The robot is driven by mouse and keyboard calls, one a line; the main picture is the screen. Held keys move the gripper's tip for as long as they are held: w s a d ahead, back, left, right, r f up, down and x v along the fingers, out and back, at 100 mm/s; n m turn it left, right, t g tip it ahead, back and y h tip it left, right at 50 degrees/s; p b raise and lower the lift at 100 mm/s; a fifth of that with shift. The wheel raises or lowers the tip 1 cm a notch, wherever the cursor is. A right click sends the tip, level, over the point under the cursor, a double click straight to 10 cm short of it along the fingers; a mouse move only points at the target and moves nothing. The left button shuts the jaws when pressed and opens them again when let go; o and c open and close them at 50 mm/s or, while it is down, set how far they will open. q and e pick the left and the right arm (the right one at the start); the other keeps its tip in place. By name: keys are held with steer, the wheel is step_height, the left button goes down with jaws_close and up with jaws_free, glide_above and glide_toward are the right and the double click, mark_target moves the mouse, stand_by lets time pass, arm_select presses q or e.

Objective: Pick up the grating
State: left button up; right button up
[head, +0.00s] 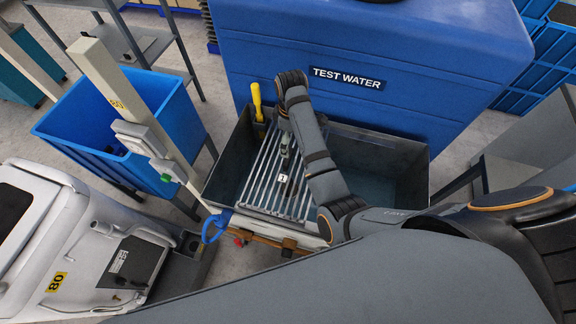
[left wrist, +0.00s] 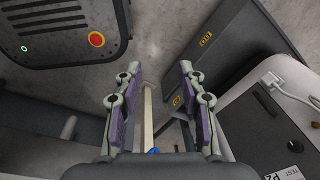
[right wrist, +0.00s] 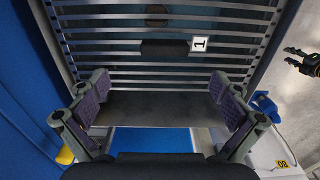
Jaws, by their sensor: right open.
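The grating (head: 265,185) is a set of parallel grey metal bars in the left part of a dark grey open tank (head: 405,165). It carries a white label with a 1. In the right wrist view the grating (right wrist: 120,75) shows a dark handle (right wrist: 165,47) beside the label. My right gripper (head: 286,143) is over the grating; in its wrist view its fingers (right wrist: 160,88) are wide apart with nothing between them, and the handle lies ahead of them. My left gripper (left wrist: 158,72) is open and empty above the floor, outside the head view.
A blue TEST WATER container (head: 440,60) stands behind the tank. A yellow handle (head: 257,100) rises at the tank's back left corner. A post (head: 125,95) and a blue bin (head: 175,105) stand to the left, a white machine (head: 45,240) at lower left. A blue fitting (head: 214,226) hangs at the tank's front.

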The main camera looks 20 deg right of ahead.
mark_target(290, 155)
steer(key=shift+w+f, duration=0.1)
steer(key=f, duration=0.4)
steer(key=shift+s+f+p, duration=0.2)
steer(key=shift+f+p, duration=0.05)
steer(key=shift+p, duration=0.15)
steer(key=shift+f, duration=0.3)
steer(key=f, duration=0.2)
steer(key=a+f+p, duration=0.1)
steer(key=f, duration=0.1)
steer(key=shift+s+f, duration=0.15)
steer(key=shift+f, duration=0.15)
arm_select(q)
steer(key=shift+w+d+r, duration=0.1)
steer(key=shift+w+r, duration=0.2)
steer(key=shift+r, duration=0.2)
steer(key=shift+w+r, duration=0.3)
steer(key=shift+r, duration=0.2)
arm_select(e)
steer(key=shift+f, duration=0.25)
steer(key=shift+r, duration=0.1)
steer(key=c, duration=1.9)
arm_select(q)
steer(key=shift+r, duration=0.1)
arm_select(e)
steer(key=shift+o, duration=0.2)
steer(key=shift+r, duration=0.1)
